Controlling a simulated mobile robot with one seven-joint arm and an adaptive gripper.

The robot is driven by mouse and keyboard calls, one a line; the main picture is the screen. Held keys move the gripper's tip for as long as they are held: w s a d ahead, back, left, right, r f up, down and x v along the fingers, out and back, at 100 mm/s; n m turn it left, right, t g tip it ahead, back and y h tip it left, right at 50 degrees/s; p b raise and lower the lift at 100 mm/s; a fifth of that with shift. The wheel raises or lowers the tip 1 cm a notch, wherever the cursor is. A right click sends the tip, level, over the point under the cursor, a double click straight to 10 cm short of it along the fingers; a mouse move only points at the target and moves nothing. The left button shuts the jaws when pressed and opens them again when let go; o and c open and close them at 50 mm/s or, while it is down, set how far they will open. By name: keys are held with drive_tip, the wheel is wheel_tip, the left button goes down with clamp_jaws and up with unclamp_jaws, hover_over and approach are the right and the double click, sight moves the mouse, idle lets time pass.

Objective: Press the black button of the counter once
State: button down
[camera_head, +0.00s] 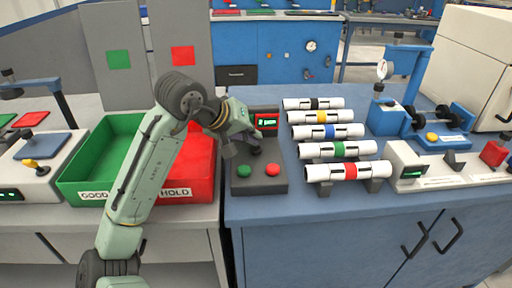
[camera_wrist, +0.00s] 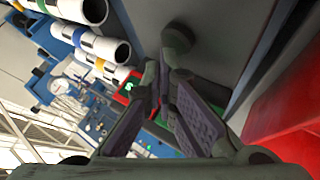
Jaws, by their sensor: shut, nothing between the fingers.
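The counter (camera_head: 240,185) is a dark grey box on the blue bench, with a red-framed display (camera_head: 267,121) showing green digits. A green button (camera_head: 243,171) and a red button (camera_head: 272,170) sit on its near part. My gripper (camera_head: 255,150) is over the middle of the counter, pointing down, and hides the spot where a black button could be. In the wrist view the gripper's fingers (camera_wrist: 166,72) are together and empty. A dark greenish round button (camera_wrist: 178,38) is just beyond the tips; I cannot tell whether they touch the counter.
Several white pipes with coloured bands (camera_head: 333,132) lie on a rack right of the counter. Green (camera_head: 80,178) and red (camera_head: 201,190) bins stand left, partly behind my arm. A blue gauge stand (camera_head: 385,115) is farther right.

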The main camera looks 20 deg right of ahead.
drive_tip(key=shift+f, duration=0.45)
idle(0.5)
idle(0.3)
drive_tip(key=shift+r+p, duration=0.8)
drive_tip(key=shift+r, duration=0.1)
wheel_tip(320, 180, up, 5)
drive_tip(key=p, duration=0.5)
idle(0.4)
